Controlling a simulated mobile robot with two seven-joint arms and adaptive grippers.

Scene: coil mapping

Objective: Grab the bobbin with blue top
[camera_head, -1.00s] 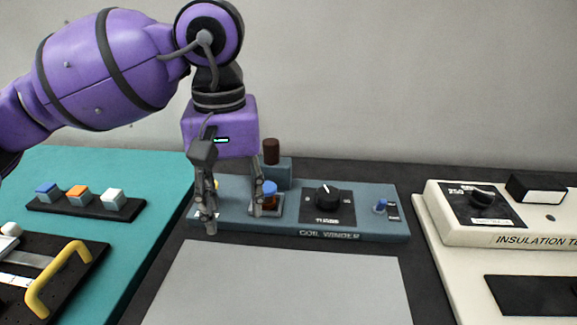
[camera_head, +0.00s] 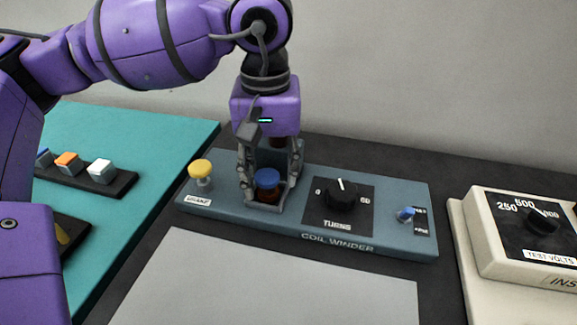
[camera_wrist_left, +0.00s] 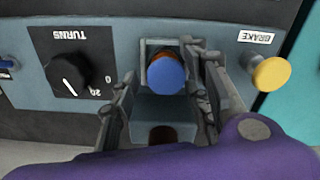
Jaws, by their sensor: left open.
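The bobbin with the blue top (camera_head: 267,179) sits upright in a recess on the coil winder (camera_head: 325,240). Its body below the cap is dark brown. It also shows in the left wrist view (camera_wrist_left: 166,76). My left gripper (camera_head: 264,199) points down over it, open, with one finger on each side of the bobbin. In the left wrist view the fingers (camera_wrist_left: 164,80) flank the blue cap with gaps beside it. I cannot tell whether either finger touches the bobbin. My right gripper is not in view.
A yellow brake knob (camera_head: 201,170) stands just left of the gripper. The black turns dial (camera_head: 341,196) and a blue toggle (camera_head: 406,214) are to the right. A cream insulation tester (camera_head: 480,265) is at far right. A grey sheet (camera_head: 270,285) lies clear in front.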

